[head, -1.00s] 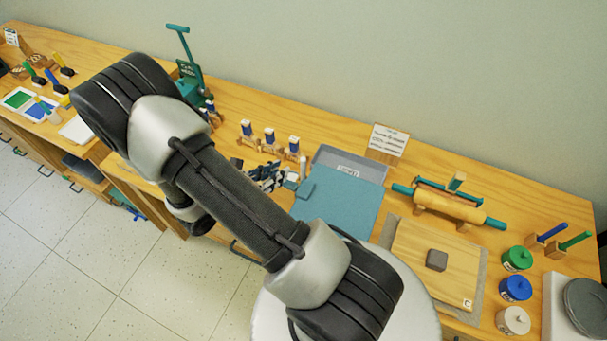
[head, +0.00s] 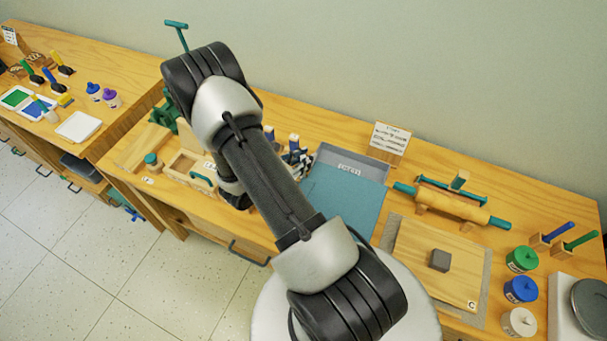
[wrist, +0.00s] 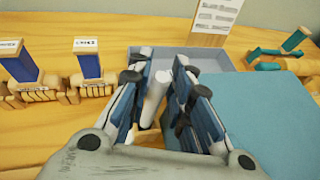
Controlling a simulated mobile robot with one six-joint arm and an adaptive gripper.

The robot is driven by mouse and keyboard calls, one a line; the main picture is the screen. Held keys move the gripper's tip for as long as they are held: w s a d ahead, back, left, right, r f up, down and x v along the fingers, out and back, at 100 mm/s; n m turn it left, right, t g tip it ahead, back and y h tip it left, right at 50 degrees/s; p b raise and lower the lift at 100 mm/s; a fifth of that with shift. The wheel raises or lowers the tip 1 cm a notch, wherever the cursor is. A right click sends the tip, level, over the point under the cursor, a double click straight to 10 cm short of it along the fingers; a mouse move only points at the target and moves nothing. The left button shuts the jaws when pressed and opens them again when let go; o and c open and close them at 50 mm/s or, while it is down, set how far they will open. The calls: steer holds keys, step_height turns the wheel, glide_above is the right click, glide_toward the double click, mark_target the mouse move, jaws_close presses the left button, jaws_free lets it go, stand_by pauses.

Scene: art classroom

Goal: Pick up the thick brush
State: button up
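A white upright cylinder (wrist: 154,97) stands between my fingers in the wrist view, with a wooden piece at its lower end. It may be the handle of the thick brush, but its lower part is hidden and I cannot tell. My gripper (wrist: 163,85) has its fingers on either side of the cylinder, apart, with a slim gap on the right; firm contact does not show. In the head view my gripper (head: 296,158) is low over the table, left of the grey tray, partly hidden by my arm.
Blue-topped pieces in wooden holders (wrist: 92,72) stand close left. The grey tray (wrist: 215,60) and teal sheet (wrist: 265,115) lie right. A sign (wrist: 214,18) stands behind. Farther right are a rolling pin (head: 440,203), a board (head: 420,275) with a grey block, and lidded jars (head: 520,290).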

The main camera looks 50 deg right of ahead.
jaws_close()
steer(key=shift+r, duration=0.2)
